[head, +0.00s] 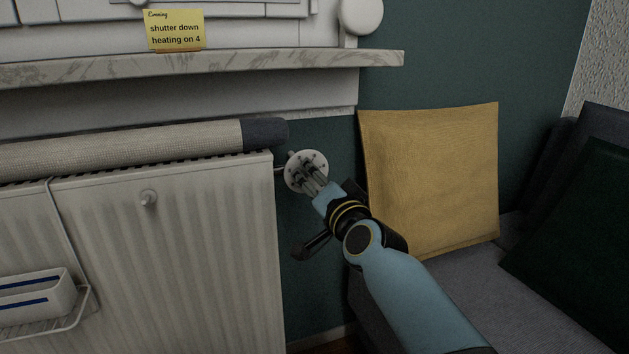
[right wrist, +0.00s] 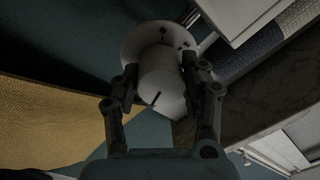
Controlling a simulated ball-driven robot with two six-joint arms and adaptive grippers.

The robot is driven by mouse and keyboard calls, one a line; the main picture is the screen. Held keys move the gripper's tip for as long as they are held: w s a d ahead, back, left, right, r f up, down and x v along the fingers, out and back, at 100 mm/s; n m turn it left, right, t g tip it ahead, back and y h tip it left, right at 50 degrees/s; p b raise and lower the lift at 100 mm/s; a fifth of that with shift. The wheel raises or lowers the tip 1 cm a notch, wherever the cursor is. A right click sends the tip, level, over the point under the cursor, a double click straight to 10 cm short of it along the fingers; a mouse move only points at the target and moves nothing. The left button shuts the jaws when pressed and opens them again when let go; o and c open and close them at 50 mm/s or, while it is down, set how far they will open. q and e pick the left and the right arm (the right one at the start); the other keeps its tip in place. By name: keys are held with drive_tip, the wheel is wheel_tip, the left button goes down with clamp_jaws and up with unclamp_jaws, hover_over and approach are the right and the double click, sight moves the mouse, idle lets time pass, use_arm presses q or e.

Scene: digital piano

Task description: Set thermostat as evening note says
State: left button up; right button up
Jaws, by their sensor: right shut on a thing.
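A yellow note (head: 175,30) above the sill reads "Evening", "shutter down", "heating on 4". The white thermostat knob (head: 296,172) with a round disc sits at the right end of the radiator, partly hidden by my gripper. It also shows in the right wrist view (right wrist: 160,75), with a dark mark on its front end. My right gripper (head: 312,176) is shut on the knob, one finger on each side in the right wrist view (right wrist: 162,100). The numbers on the knob are too small to read. My left gripper is not in view.
The white radiator (head: 215,235) carries a rolled beige cloth (head: 130,148) on top and a hanging rack with a white container (head: 35,297) at left. A marble sill (head: 290,60) juts out above. A yellow cushion (head: 435,180) on a grey sofa stands close right of my gripper.

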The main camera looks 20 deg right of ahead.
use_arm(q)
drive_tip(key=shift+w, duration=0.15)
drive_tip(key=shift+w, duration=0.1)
use_arm(e)
drive_tip(key=o, duration=1.2)
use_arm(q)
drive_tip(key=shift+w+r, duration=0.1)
use_arm(e)
drive_tip(key=s, duration=1.2)
drive_tip(key=shift+d+f, duration=0.2)
drive_tip(key=shift+d, duration=0.15)
